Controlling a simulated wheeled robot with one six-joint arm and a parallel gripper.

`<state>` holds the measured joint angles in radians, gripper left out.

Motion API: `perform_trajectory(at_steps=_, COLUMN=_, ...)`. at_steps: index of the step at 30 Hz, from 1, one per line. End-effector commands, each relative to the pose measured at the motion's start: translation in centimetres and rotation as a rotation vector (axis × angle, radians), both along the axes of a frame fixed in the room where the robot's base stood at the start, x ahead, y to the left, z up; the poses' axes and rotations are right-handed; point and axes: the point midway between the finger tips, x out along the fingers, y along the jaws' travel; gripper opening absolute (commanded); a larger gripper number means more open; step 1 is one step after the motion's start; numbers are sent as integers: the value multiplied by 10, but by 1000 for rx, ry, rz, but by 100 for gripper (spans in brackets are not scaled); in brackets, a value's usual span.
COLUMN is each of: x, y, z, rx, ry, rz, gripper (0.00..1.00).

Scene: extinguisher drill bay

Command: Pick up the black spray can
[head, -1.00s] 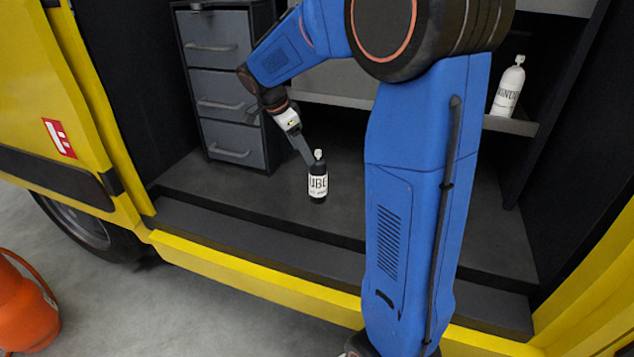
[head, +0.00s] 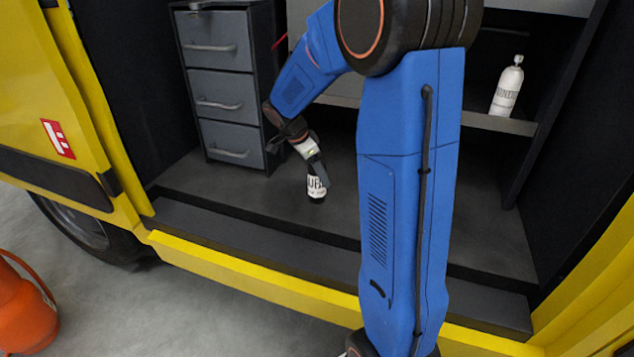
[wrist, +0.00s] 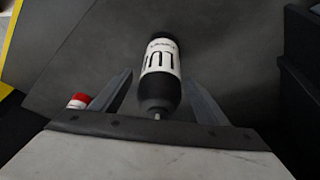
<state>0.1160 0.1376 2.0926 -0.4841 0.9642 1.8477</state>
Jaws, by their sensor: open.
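The black spray can (head: 316,189) with a white label stands on the dark floor of the van bay in the head view. In the wrist view the can (wrist: 160,80) lies between the two fingers, its nozzle end toward the gripper palm. My gripper (head: 318,168) is at the can's top and hides its upper part in the head view. In the wrist view my gripper (wrist: 160,88) is open, with a finger on each side of the can and a visible gap to both.
A red-capped object (wrist: 78,101) shows beside the left finger in the wrist view. A grey drawer unit (head: 222,90) stands behind left. A white bottle (head: 507,88) stands on a shelf (head: 510,124) at right. An orange extinguisher (head: 22,312) is at lower left.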

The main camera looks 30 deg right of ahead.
Motion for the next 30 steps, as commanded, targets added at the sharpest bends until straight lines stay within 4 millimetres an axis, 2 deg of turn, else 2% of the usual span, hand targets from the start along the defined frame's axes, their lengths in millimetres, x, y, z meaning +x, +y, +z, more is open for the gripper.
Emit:
perform_trajectory(at_steps=7, x=0, y=-1, z=-1, rx=0, ry=0, rz=0, gripper=68)
perform_trajectory(at_steps=14, x=0, y=-1, z=-1, rx=0, ry=0, rz=0, gripper=14)
perform_trajectory(at_steps=23, x=1, y=-1, z=3, rx=-1, ry=-2, rz=0, gripper=14)
perform_trajectory(at_steps=26, x=1, y=-1, z=14, rx=-1, ry=-3, rz=-1, gripper=14)
perform_trajectory(at_steps=30, x=1, y=-1, z=38, rx=-2, ry=-5, rz=0, gripper=14)
